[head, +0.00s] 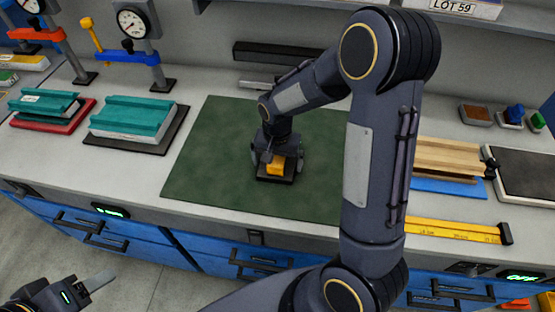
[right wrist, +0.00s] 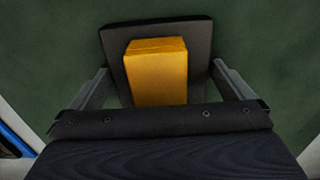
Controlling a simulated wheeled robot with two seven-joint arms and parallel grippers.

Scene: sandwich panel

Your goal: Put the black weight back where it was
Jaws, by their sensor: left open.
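The black weight (head: 275,178) is a dark slab with a yellow block on top. It rests on the green mat (head: 210,150), towards its front. My right gripper (head: 278,160) points down over it, fingers spread on either side of the yellow block. In the right wrist view, the weight (right wrist: 118,45) lies between the two fingers (right wrist: 162,85), with clear gaps beside the yellow block; whether the fingertips touch the slab's sides I cannot tell. My left gripper (head: 90,291) is open and empty at the bottom left, away from the bench.
Teal panels (head: 132,116) sit on trays at the left, below dial gauges (head: 132,22). A wooden panel stack (head: 445,157), a yellow ruler (head: 450,231) and a black plate (head: 525,172) lie at the right. A dark bar (head: 265,52) stands behind the mat. The mat's left half is clear.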

